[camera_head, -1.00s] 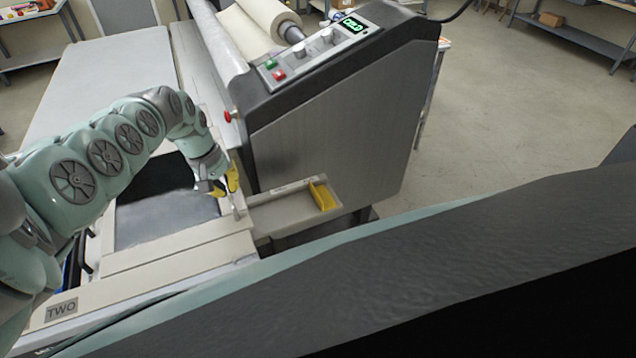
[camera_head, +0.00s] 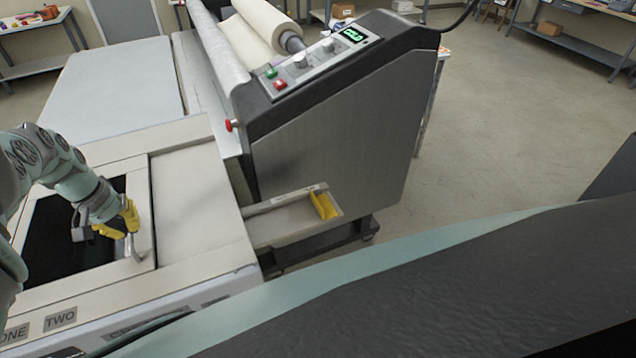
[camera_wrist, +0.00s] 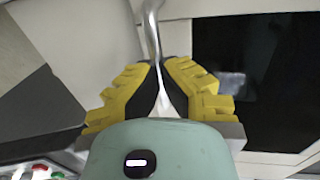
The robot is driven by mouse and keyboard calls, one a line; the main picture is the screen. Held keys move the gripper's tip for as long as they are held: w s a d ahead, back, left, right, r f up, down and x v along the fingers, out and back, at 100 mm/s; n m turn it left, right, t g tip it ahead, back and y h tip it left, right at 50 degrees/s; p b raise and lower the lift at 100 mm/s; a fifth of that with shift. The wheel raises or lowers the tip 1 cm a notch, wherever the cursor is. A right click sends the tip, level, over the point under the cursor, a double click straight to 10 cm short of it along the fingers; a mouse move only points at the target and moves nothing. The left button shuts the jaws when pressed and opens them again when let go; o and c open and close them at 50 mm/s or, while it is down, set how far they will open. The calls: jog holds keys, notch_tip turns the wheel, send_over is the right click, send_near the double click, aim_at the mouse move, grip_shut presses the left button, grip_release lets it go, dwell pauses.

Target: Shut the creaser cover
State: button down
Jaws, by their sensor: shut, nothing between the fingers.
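The creaser (camera_head: 195,275) is the pale bench-like machine at lower left, with a partly visible front label. Its cover (camera_head: 142,205) is a pale frame around a dark window (camera_head: 50,240), which also shows in the wrist view (camera_wrist: 255,75). A bare pale panel lies to the cover's right. A bent metal handle (camera_head: 137,250) stands at the cover's right side. My gripper (camera_head: 129,234), with yellow fingers, is shut beside the handle. In the wrist view the handle bar (camera_wrist: 151,30) runs down to the fingertips (camera_wrist: 160,65); I cannot tell whether they touch it. My arm hides the cover's left part.
A grey laminator (camera_head: 330,140) with a red side knob (camera_head: 230,125) stands right of the creaser. A low tray (camera_head: 285,222) with a yellow piece (camera_head: 323,205) juts out below it. Open floor (camera_head: 490,130) lies farther right.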

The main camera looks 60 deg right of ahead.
jog(key=shift+w+a+f, duration=0.1)
jog(key=shift+w+a, duration=0.15)
jog(key=shift+w, duration=0.05)
jog(key=c, duration=1)
grip_release()
jog(key=shift+s, duration=0.1)
jog(key=r, duration=0.4)
jog(key=a+r, duration=0.1)
jog(key=r, duration=0.3)
jog(key=w+a+r, duration=0.1)
jog(key=r, duration=0.3)
jog(key=shift+f, duration=0.1)
